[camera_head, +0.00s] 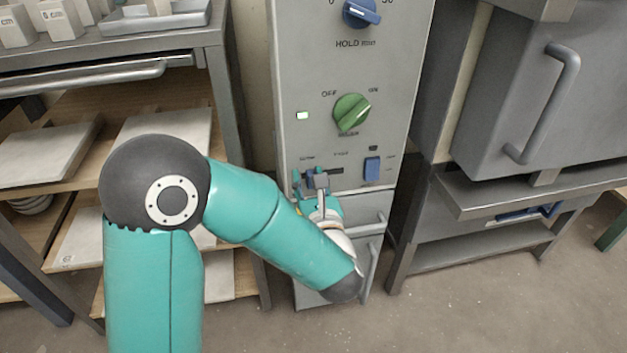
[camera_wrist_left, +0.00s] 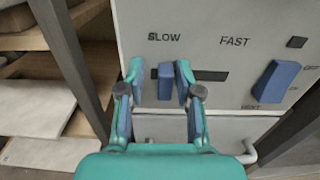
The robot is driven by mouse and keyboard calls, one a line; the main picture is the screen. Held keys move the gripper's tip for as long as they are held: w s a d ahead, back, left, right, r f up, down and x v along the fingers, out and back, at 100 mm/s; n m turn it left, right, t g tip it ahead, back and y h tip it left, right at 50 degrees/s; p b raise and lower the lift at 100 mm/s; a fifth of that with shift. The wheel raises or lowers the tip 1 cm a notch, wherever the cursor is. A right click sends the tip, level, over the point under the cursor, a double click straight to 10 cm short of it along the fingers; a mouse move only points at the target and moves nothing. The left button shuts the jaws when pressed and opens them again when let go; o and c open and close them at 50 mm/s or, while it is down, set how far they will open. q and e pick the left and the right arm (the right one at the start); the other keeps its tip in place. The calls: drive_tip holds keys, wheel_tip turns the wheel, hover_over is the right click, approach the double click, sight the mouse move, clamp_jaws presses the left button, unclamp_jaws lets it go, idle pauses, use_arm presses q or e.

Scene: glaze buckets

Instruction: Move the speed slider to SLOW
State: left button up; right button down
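The blue speed slider knob (camera_wrist_left: 165,82) sits in a dark horizontal slot (camera_wrist_left: 213,76) on the grey control panel (camera_head: 345,80). The knob is at the left part of the slot, below the SLOW label (camera_wrist_left: 164,37); the FAST label (camera_wrist_left: 235,42) is to its right. My left gripper (camera_wrist_left: 158,76) is open, with one finger on each side of the knob. A gap shows at the left finger; the right finger is close to the knob, and contact cannot be told. In the head view my left gripper (camera_head: 312,181) partly hides the slider. My right gripper is not in view.
A blue rocker switch (camera_head: 372,168) is right of the slider. A green rotary knob (camera_head: 351,112) and a blue dial (camera_head: 361,12) are above it. A drawer handle (camera_head: 369,272) is below. Shelves stand left; a grey kiln (camera_head: 555,100) stands right.

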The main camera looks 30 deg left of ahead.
use_arm(q)
drive_tip(key=shift+d, duration=0.1)
drive_tip(key=v, duration=1.2)
drive_tip(key=shift+f, duration=0.1)
idle(0.3)
